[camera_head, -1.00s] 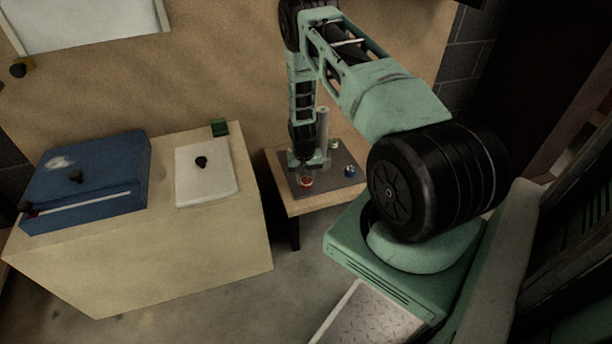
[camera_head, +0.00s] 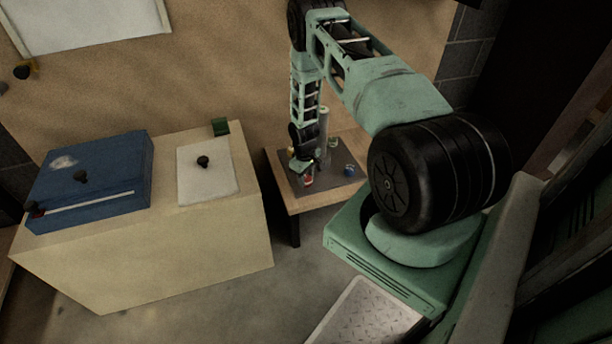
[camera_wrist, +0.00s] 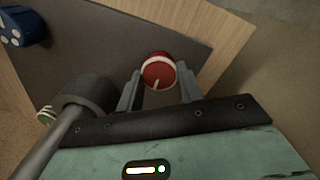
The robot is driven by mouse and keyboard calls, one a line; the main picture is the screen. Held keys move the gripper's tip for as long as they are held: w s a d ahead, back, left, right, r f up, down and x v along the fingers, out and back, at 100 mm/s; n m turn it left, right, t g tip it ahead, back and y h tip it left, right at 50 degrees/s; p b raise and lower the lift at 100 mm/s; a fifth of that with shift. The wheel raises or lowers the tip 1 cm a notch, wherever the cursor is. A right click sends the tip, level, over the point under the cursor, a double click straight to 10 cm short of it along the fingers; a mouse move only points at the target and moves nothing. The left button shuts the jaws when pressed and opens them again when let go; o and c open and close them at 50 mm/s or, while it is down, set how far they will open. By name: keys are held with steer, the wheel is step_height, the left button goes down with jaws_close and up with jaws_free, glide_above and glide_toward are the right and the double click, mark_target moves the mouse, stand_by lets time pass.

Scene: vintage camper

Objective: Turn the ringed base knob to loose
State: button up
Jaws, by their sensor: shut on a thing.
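In the head view the red knob (camera_head: 308,181) shows at the plate's front, partly hidden by my gripper (camera_head: 305,168). In the wrist view my gripper (camera_wrist: 159,88) has one finger on each side of the knob and is shut on it. Any loose marking is not readable.
A grey post (camera_head: 324,122) stands on the plate close to my gripper; its thick end (camera_wrist: 88,94) is left of the fingers. A blue knob (camera_head: 350,169) and a green knob (camera_head: 333,142) are nearby. A cabinet with a blue case (camera_head: 95,170) stands left.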

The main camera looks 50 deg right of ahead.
steer(key=shift+n, duration=0.3)
steer(key=o, duration=1)
steer(key=r+p, duration=0.1)
steer(key=r, duration=0.4)
steer(key=r+p, duration=0.1)
steer(key=r, duration=0.5)
steer(key=a+r+p, duration=0.1)
steer(key=r, duration=0.5)
steer(key=shift+r+p, duration=0.15)
steer(key=shift+p, duration=0.25)
